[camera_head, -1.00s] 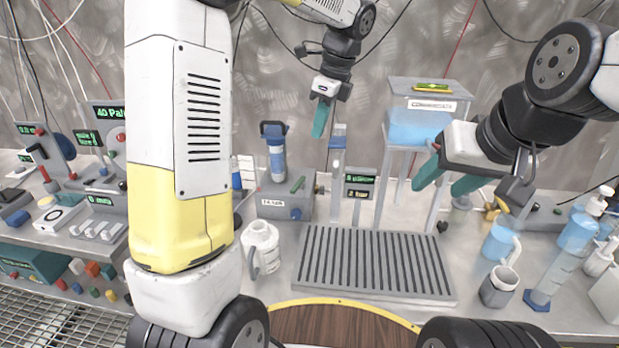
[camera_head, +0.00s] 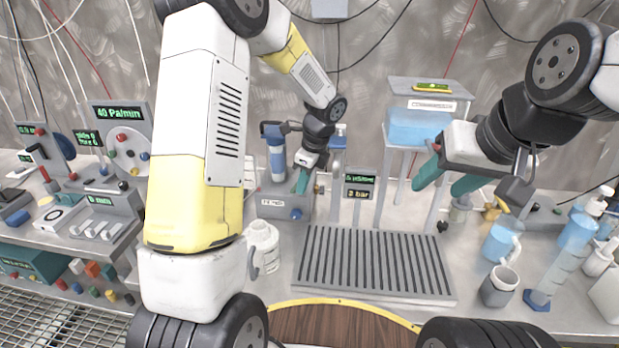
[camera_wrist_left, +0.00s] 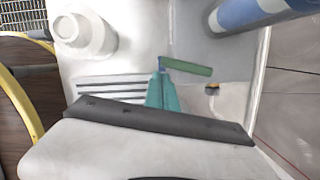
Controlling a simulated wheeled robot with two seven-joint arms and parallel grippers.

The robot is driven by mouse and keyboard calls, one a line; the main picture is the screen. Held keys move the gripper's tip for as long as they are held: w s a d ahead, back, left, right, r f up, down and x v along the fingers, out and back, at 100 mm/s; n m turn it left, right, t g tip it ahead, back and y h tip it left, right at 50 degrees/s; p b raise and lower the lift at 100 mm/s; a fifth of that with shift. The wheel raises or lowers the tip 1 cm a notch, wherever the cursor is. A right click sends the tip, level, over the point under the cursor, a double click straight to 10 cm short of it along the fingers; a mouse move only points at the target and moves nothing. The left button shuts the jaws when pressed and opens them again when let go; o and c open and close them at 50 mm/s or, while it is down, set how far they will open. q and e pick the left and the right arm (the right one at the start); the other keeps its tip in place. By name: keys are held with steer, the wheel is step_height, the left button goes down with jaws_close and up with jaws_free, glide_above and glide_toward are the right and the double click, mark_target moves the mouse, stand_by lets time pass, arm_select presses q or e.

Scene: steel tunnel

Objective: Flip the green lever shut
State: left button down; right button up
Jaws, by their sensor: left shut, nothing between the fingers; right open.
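The green lever (camera_wrist_left: 187,67) shows in the left wrist view as a flat green bar, lying nearly level and tilted slightly down to the right. My left gripper (camera_wrist_left: 161,78) is shut and empty, its teal fingertips close by the lever's left end; I cannot tell whether they touch. In the head view my left gripper (camera_head: 301,184) is over the grey box (camera_head: 272,207) that carries the lever, and the gripper and wrist hide most or all of the lever. My right gripper (camera_head: 448,184) is open and empty, in front of the blue tank stand at the right.
A blue-capped cylinder (camera_head: 276,158) stands on the box, left of my left gripper. A white jug (camera_head: 262,243) is in front. A slotted grey tray (camera_head: 372,262), a small display (camera_head: 358,187) and the blue tank (camera_head: 417,127) lie to the right.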

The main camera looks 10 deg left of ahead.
arm_select(q)
steer(key=shift+a+f, duration=0.2)
steer(key=shift+f, duration=0.5)
steer(key=shift+a, duration=0.15)
